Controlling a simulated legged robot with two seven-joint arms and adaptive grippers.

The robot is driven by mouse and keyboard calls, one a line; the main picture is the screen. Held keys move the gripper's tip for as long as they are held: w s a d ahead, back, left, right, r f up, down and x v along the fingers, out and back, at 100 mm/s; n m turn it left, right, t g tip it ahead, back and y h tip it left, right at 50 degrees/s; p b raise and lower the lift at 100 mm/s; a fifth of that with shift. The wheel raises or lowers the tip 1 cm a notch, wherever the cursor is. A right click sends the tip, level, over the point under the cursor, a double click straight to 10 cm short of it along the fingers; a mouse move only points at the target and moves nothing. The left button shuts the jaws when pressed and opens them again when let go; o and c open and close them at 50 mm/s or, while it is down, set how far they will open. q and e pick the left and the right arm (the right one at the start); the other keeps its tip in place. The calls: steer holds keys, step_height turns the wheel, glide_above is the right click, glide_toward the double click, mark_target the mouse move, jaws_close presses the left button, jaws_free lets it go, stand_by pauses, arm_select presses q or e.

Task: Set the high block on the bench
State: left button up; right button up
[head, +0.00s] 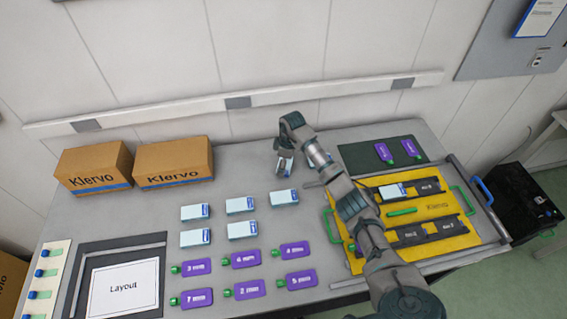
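Several white blocks with blue ends stand on the grey bench (225,170): the far row has a left one (195,212), a middle one (240,205) and a right one (284,198). The near row has two more (195,238) (242,230). Another white block (393,192) sits in a dark slot of the yellow tray (432,208). I cannot tell which block is the high one. My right gripper (284,172) points down just behind the far row's right block, apparently empty; its finger opening is too small to tell. My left gripper is out of view.
Purple bottles with green caps (240,259) lie in front of the blocks. Two more (384,153) lie on a dark mat (357,157). Two Klervo cartons (173,161) stand at the back left. A framed Layout sheet (124,288) lies front left.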

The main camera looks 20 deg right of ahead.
mark_target(278, 164)
steer(key=shift+a+r, duration=0.35)
steer(key=shift+a, duration=0.2)
step_height(278, 164, up, 5)
steer(key=shift+s+a+f+p, duration=0.1)
steer(key=shift+a+p, duration=0.05)
steer(key=shift+p, duration=0.2)
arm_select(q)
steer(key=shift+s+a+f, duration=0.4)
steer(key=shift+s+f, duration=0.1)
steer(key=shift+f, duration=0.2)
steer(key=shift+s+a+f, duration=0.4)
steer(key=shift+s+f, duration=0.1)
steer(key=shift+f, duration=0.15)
arm_select(e)
step_height(278, 164, up, 7)
steer(key=d, duration=0.1)
steer(key=shift+s, duration=0.4)
